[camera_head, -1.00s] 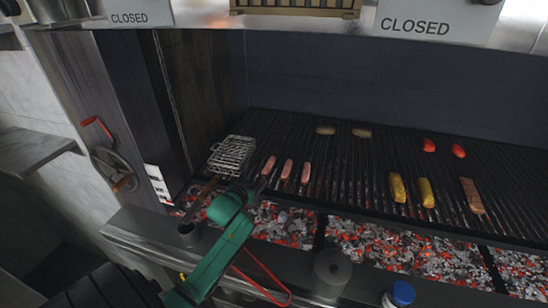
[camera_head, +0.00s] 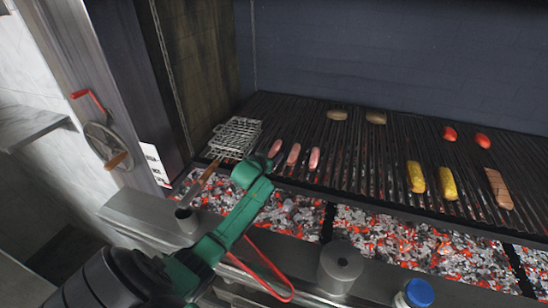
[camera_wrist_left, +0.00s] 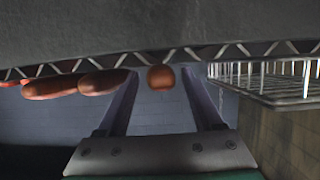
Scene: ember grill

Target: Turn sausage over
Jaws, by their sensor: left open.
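Three pink sausages lie side by side at the front left of the grill: the left sausage (camera_head: 275,148), the middle sausage (camera_head: 293,154) and the right sausage (camera_head: 314,158). My left gripper (camera_head: 267,162) is at the grill's front edge, just in front of the left sausage. In the left wrist view, which looks upside down, its two fingers are spread apart. A sausage (camera_wrist_left: 161,77) shows end-on between them, with a gap on each side. The other two sausages show to the left there. My right gripper is not in view.
A wire grill basket (camera_head: 235,138) lies left of the sausages, close to my left gripper. Yellow corn (camera_head: 416,177), a brown piece (camera_head: 498,188), red tomatoes (camera_head: 482,140) and brown patties (camera_head: 337,114) lie farther right and back. Glowing coals (camera_head: 400,240) show below the front edge.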

